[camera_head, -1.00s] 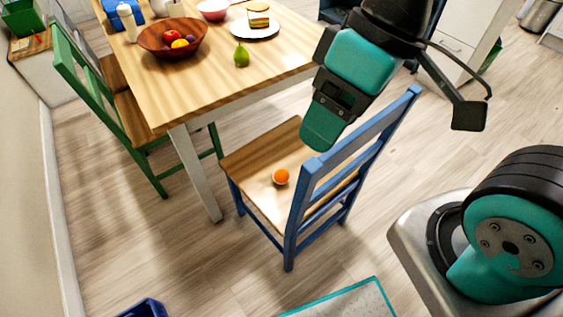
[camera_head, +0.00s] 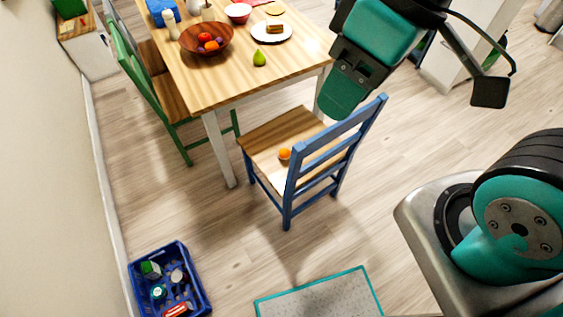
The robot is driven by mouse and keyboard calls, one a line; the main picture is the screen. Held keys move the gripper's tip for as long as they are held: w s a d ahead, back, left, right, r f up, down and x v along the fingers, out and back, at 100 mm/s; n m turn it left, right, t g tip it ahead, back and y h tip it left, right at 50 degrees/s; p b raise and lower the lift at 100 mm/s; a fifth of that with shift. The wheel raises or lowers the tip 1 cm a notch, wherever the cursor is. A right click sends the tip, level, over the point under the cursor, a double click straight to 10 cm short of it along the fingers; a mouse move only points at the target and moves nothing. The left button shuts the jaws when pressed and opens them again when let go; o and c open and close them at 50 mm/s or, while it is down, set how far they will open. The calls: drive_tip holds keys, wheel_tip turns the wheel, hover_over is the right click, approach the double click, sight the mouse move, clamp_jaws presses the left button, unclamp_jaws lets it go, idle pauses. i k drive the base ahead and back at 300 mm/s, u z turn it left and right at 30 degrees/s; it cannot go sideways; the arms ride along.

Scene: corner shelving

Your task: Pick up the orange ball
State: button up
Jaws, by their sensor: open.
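The orange ball (camera_head: 284,153) sits on the wooden seat of the blue chair (camera_head: 270,130), close to the chair's backrest. My gripper (camera_head: 340,102) hangs at the upper right of the head view, above and to the right of the ball in the picture. It is open, and nothing shows held in it. The gripper and the ball are apart. The gap between its fingers is hard to make out from this angle.
A green chair (camera_head: 170,95) stands at left. A blue crate (camera_head: 205,285) and a teal-edged mat (camera_head: 320,298) lie in front. Floor around the chair is clear.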

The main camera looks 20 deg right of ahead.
sight(284, 153)
drive_tip(key=u, duration=0.4)
drive_tip(key=i, duration=0.95)
drive_tip(key=z, duration=0.7)
